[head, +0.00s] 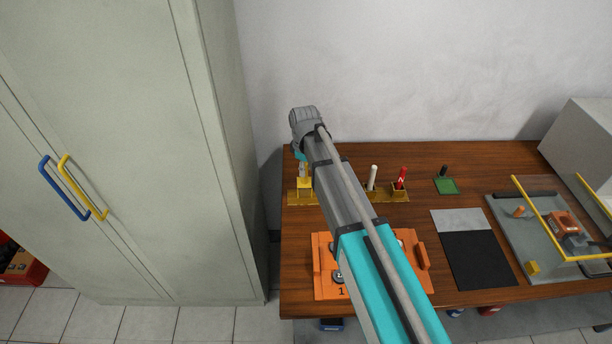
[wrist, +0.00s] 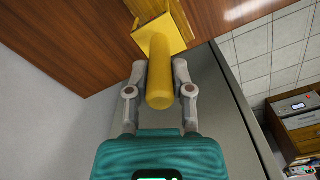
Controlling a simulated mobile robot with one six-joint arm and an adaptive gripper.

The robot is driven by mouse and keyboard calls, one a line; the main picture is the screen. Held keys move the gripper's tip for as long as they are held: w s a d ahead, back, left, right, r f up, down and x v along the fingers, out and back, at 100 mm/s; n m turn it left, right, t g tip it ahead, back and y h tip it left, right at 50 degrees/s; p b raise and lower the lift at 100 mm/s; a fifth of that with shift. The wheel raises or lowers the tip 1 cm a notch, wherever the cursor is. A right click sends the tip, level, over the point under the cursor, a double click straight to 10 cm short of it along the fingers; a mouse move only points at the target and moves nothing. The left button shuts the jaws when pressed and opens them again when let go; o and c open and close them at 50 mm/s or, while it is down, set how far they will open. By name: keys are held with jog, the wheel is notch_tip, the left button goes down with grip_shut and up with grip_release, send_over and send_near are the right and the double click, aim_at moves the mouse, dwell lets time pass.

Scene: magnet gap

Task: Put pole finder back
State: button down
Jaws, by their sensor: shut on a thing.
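My gripper (wrist: 160,75) is shut on a thick yellow rod, taken here as the pole finder (wrist: 160,80), with one finger on each side of it. The rod's far end overlaps a small yellow square holder (wrist: 177,22) in the wrist view. I cannot tell whether the end is inside the holder or just above it. In the head view my gripper is mostly hidden behind my wrist, above the left end of a brass-coloured rack (head: 385,196). The yellow holder (head: 304,183) shows there at that end.
On the rack stand a white rod (head: 373,177) and a red piece (head: 401,177) in a small holder. An orange tray (head: 322,265) lies in front, partly behind my arm. A tall grey cabinet (head: 140,130) stands left of the table. A black-and-grey mat (head: 475,255) lies right.

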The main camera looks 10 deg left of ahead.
jog(key=shift+f+b, duration=0.4)
jog(key=shift+f, duration=0.45)
jog(key=c, duration=0.5)
grip_release()
notch_tip(320, 180, up, 12)
jog(key=p, duration=1.2)
dwell(0.6)
jog(key=s+d+m, duration=0.5)
jog(key=d, duration=0.6)
jog(key=s+d+m, duration=0.5)
jog(key=d, duration=0.6)
jog(key=s+d+m, duration=0.4)
jog(key=d+m, duration=0.1)
jog(key=d, duration=0.6)
jog(key=shift+s+d, duration=0.3)
jog(key=shift+s, duration=0.1)
